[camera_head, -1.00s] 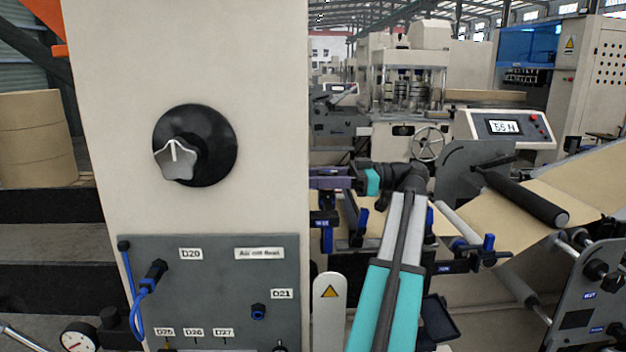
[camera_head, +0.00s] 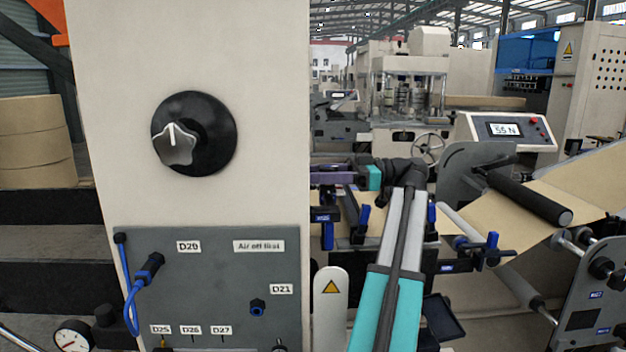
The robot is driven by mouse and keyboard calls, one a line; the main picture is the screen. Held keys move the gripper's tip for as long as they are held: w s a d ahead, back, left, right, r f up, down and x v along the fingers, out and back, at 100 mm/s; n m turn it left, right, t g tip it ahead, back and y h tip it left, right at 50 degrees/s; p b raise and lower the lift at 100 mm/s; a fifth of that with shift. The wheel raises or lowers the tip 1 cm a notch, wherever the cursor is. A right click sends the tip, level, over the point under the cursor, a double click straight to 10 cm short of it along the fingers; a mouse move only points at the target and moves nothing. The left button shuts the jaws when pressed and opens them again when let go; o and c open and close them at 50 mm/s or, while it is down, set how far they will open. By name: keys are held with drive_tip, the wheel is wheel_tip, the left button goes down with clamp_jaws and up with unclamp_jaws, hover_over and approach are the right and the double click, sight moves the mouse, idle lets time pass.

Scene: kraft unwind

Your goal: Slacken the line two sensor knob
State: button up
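Several blue-handled fittings stand on the dark frame of the unwind machine: a left one (camera_head: 325,232), a middle one (camera_head: 362,222) and a right one (camera_head: 488,245). Their small labels are unreadable, so I cannot tell which, if any, is the line two sensor knob. My gripper (camera_head: 335,172) points left at the end of my arm, above the left fittings. Its purple part reaches the edge of the cream column, which may hide the tips. I cannot see whether it is open or touches anything. A silver star knob (camera_head: 175,145) sits on a black round base on the column.
The cream column (camera_head: 255,70) fills the left foreground. It carries a grey panel (camera_head: 215,290) with a blue hose (camera_head: 130,300) and labels. A display (camera_head: 504,130) reads 55 N. Brown web (camera_head: 590,185) and a black roller (camera_head: 525,197) lie right of my arm.

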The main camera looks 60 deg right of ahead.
drive_tip(key=shift+w+d+f+y+b, duration=0.1)
drive_tip(key=shift+d+f+y+b, duration=0.4)
drive_tip(key=shift+b, duration=4)
drive_tip(key=b, duration=0.5)
drive_tip(key=shift+d+f+n+g, duration=0.1)
drive_tip(key=shift+d+n+g, duration=0.15)
drive_tip(key=shift+n+g, duration=0.05)
drive_tip(key=b, duration=0.6)
drive_tip(key=shift+a+b, duration=0.15)
drive_tip(key=shift+b, duration=0.2)
drive_tip(key=a+b, duration=0.1)
drive_tip(key=b, duration=0.5)
drive_tip(key=shift+s+r+n+g+y, duration=0.3)
drive_tip(key=shift+r+n+g+y, duration=0.05)
drive_tip(key=shift+n+g+y, duration=0.05)
drive_tip(key=shift+a+b, duration=0.1)
drive_tip(key=shift+b, duration=0.45)
drive_tip(key=shift+s+a+r+b, duration=0.1)
drive_tip(key=shift+a+r+b, duration=0.2)
drive_tip(key=shift+b, duration=0.5)
drive_tip(key=shift+a+r, duration=0.1)
drive_tip(key=shift+r, duration=0.1)
